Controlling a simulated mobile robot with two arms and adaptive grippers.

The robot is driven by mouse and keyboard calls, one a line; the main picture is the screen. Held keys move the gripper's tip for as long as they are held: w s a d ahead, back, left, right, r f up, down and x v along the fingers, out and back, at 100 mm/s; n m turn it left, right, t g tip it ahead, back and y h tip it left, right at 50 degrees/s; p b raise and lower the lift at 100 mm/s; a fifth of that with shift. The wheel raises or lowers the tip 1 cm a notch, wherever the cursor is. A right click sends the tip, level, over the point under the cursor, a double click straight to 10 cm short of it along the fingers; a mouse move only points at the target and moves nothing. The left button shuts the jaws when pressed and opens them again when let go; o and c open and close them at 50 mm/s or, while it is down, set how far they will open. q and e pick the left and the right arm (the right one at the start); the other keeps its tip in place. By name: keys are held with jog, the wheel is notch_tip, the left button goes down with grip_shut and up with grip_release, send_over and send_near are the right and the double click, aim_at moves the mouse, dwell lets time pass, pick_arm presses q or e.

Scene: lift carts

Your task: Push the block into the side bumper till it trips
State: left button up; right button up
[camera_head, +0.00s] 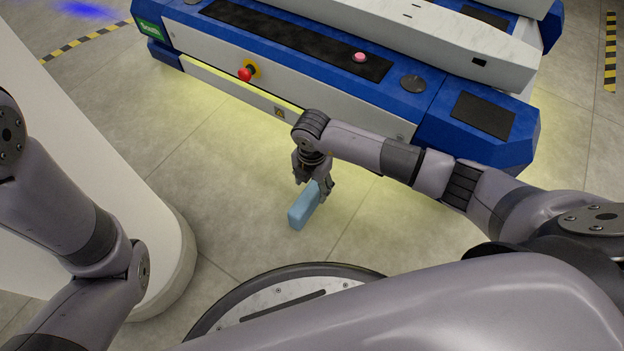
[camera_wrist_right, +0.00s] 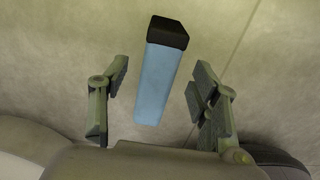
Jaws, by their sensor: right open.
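The light blue block (camera_head: 303,207) has a black end, which shows in the right wrist view (camera_wrist_right: 160,85). My right gripper (camera_head: 314,186) is over the block in the head view. In the right wrist view its fingers are open, one on each side of the block, with a gap on both sides. Whether the block touches the floor is not clear. The side bumper (camera_head: 225,86) looks like the pale strip low along the cart's near side, beyond the block and apart from it. My right arm hides part of that side. My left gripper is out of view.
The blue and white lift cart (camera_head: 300,47) fills the back, with a red button (camera_head: 245,74) on its near side and a pink one (camera_head: 360,57) on top. A white rounded structure (camera_head: 95,150) stands at left. Bare floor (camera_head: 225,170) lies between block and cart.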

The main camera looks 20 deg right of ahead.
notch_tip(320, 180, down, 7)
jog(key=b, duration=0.3)
jog(key=shift+b, duration=0.35)
jog(key=shift+r, duration=0.1)
grip_shut()
dwell(0.4)
